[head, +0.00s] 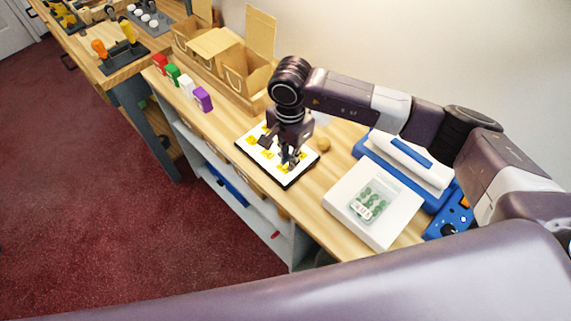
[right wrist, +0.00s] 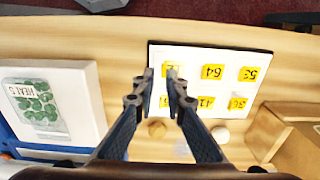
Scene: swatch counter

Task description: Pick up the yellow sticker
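Several yellow stickers with dark numbers lie in two rows on a white board (right wrist: 229,88) with a black edge; the board (head: 262,166) also shows in the head view. In the right wrist view, one sticker (right wrist: 172,68) is at the far end of the row, by my fingertips. Others are the sticker reading 64 (right wrist: 212,72) and a sticker (right wrist: 247,74) beside it. My right gripper (right wrist: 161,73) is over the board's end, its fingers a little apart with nothing held between them. The fingers partly hide the nearest stickers. My left gripper is out of view.
A white box (head: 345,205) with a clear packet (head: 369,199) stands right of the board, near a blue and white device (head: 410,160). Cardboard boxes (head: 235,65) and small coloured blocks (head: 203,99) stand to the left. A round wooden piece (head: 324,144) lies behind the board.

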